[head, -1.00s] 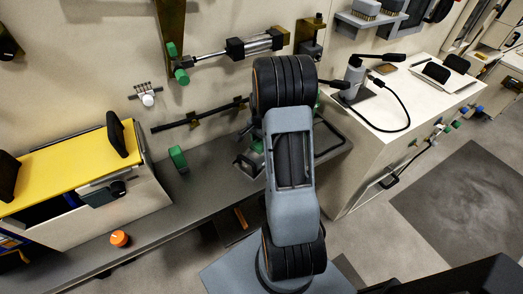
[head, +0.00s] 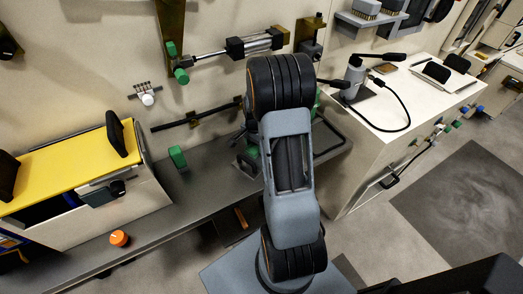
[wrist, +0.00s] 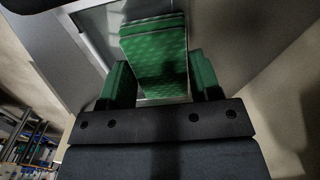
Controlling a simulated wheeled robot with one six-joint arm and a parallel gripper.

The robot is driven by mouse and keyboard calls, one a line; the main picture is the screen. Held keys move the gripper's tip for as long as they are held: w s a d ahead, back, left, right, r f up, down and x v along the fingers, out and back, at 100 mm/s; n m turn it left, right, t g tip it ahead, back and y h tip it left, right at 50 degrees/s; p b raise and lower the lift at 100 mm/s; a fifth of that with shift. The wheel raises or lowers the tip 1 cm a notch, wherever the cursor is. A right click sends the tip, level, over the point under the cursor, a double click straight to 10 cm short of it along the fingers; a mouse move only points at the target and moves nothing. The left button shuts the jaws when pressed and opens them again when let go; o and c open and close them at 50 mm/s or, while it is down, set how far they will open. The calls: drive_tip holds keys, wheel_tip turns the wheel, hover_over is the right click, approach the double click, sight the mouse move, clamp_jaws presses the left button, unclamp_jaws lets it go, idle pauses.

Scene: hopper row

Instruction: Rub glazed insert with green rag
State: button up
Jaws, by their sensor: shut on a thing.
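The green rag (wrist: 155,60), a folded block of patterned green cloth, is between the green-tipped fingers of my gripper (wrist: 161,80) in the wrist view. My gripper is shut on it. Beyond the rag, a grey panel with a pale edge (wrist: 92,38) shows at the upper left; it may be the glazed insert, but I cannot tell for sure. I cannot tell whether the rag touches it. In the head view my own arm hides most of the gripper and the spot below it over the grey bench (head: 215,190).
A yellow-topped box (head: 70,165) stands on the bench at the left. An orange knob (head: 119,238) and a small green block (head: 178,158) are near it. A white cabinet (head: 400,125) with a grey lever device (head: 354,78) stands at the right. Rods and fittings line the wall.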

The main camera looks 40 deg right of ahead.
drive_tip(key=shift+s+a+f, duration=0.15)
drive_tip(key=shift+s+a, duration=0.05)
drive_tip(key=shift+a, duration=0.4)
drive_tip(key=shift+r+p, duration=0.55)
drive_tip(key=shift+r, duration=0.2)
drive_tip(key=shift+r+p, duration=0.15)
drive_tip(key=shift+p, duration=0.4)
drive_tip(key=shift+r+p, duration=1.35)
drive_tip(key=shift+r, duration=0.45)
